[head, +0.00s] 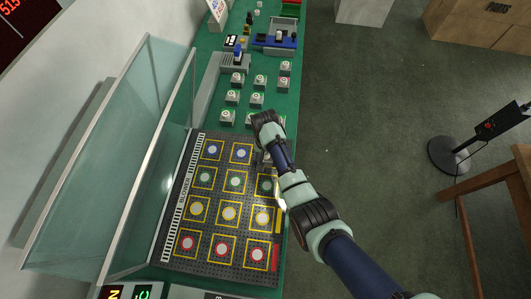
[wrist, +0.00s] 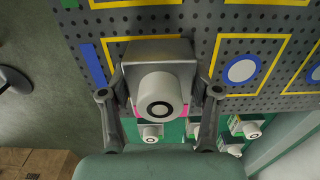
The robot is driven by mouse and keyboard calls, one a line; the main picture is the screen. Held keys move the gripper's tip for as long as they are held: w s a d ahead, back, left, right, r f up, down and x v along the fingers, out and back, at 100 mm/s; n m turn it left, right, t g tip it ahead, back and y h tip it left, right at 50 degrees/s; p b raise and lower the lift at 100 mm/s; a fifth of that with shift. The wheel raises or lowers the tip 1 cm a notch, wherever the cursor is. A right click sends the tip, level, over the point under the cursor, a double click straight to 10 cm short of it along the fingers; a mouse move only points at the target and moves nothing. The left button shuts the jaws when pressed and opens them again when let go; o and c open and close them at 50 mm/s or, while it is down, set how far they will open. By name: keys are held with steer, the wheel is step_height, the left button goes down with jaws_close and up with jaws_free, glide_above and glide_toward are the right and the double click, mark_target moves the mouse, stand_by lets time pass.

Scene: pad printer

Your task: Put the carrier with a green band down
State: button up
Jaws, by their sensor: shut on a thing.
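My gripper (wrist: 159,93) is shut on a grey, blocky carrier (wrist: 158,52), with a finger at each side. A white round piece with a black ring sits on the carrier's face. A pink strip (wrist: 127,111) shows at the carrier's lower edge; I cannot tell whether it belongs to the carrier. No green band is visible on it. The carrier is over the yellow-outlined square at the blue-bar end of the blue row on the perforated board (head: 186,216). I cannot tell whether it touches the board. In the head view my arm mostly hides gripper and carrier.
The board has rows of blue, green (head: 235,182), yellow and red circles. Several grey carriers (head: 260,80) stand on the green table beyond it. A clear glass panel (head: 150,150) stands along the left. A blue machine (head: 278,38) is at the far end.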

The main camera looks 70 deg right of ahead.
steer(key=shift+f, duration=0.15)
steer(key=o, duration=1.2)
step_height(320, 180, up, 12)
steer(key=shift+r+p, duration=0.2)
steer(key=shift+p, duration=0.8)
